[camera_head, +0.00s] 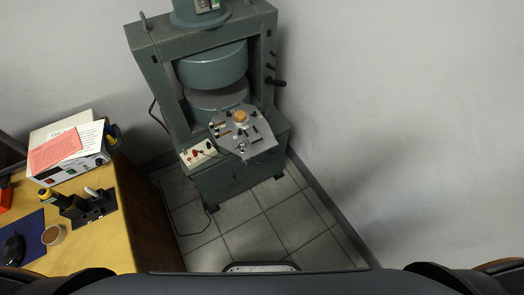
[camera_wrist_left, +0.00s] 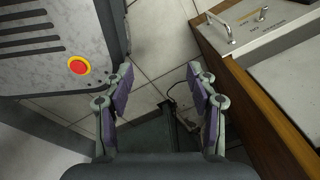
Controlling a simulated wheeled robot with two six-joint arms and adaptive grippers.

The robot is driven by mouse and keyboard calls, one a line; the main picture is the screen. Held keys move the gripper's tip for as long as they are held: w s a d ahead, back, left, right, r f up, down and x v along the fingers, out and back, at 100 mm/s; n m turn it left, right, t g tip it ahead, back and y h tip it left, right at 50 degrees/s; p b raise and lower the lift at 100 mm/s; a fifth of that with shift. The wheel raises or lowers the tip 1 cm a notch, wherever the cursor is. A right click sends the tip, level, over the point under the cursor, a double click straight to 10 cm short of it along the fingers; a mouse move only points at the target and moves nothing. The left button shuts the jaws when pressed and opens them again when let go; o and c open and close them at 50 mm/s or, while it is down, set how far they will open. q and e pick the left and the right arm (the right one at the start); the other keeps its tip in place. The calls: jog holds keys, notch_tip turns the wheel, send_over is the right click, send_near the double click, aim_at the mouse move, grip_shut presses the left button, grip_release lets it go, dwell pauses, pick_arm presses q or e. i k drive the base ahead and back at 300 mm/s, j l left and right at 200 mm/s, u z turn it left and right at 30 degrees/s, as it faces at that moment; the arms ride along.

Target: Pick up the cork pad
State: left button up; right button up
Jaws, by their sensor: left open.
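A small round tan piece, which looks like the cork pad (camera_head: 240,116), lies on the grey metal plate (camera_head: 258,146) at the front of the green magnet machine (camera_head: 240,183) in the head view. My left gripper (camera_wrist_left: 159,78) shows only in the left wrist view. Its two purple-padded fingers are wide apart with nothing between them, above the tiled floor. The cork pad is not in the wrist view. My right gripper is in neither view.
Small dark parts surround the pad on the plate. A white switch box (camera_head: 198,153) sits left of it. A wooden table (camera_head: 98,243) at left holds a box with papers (camera_head: 66,146), a black holder (camera_head: 90,206) and a cup-like item (camera_head: 53,235). Tiled floor (camera_head: 290,235) is free.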

aim_at(240, 116)
jog(key=k+j+u, duration=0.15)
jog(key=j+u, duration=0.65)
jog(key=j, duration=0.15)
